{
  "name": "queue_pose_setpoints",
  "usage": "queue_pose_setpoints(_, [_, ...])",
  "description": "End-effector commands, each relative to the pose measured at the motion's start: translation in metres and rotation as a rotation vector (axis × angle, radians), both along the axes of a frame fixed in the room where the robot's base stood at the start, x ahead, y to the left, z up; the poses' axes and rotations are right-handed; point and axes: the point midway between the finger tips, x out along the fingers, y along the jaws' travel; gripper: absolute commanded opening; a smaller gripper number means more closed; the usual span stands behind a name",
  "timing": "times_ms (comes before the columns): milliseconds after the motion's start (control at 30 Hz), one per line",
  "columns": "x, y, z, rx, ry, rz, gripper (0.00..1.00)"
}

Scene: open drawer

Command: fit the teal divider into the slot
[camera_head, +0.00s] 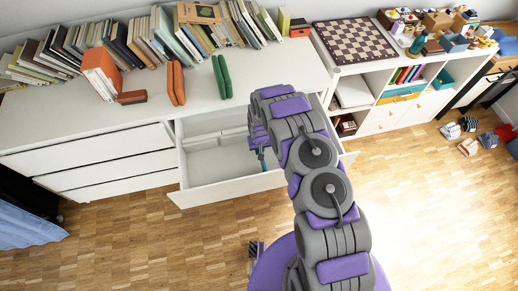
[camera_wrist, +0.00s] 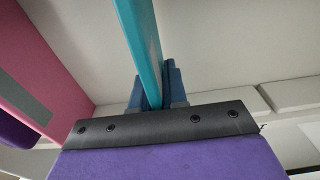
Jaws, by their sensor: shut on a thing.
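The teal divider (camera_wrist: 140,45) is a thin, flat piece, seen edge-on in the wrist view. My gripper (camera_wrist: 153,92) is shut on it, with blue fingertips on both sides, and the divider runs up and out of the picture. In the head view only a small teal bit of the divider (camera_head: 263,165) shows below my gripper (camera_head: 261,152), inside the outline of the open white drawer (camera_head: 230,184). My arm hides the drawer's right part. I cannot make out the slot, nor whether the divider touches the drawer.
Low white pieces (camera_head: 202,142) stand along the drawer's back. The white cabinet top (camera_head: 200,97) above holds orange cases (camera_head: 176,82), a green case (camera_head: 222,77) and a row of books (camera_head: 150,38).

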Motion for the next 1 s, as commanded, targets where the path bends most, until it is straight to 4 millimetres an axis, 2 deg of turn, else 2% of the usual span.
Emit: queue_pose_setpoints(1000, [0.001, 0.0, -0.023, 0.0, -0.002, 0.001, 0.0])
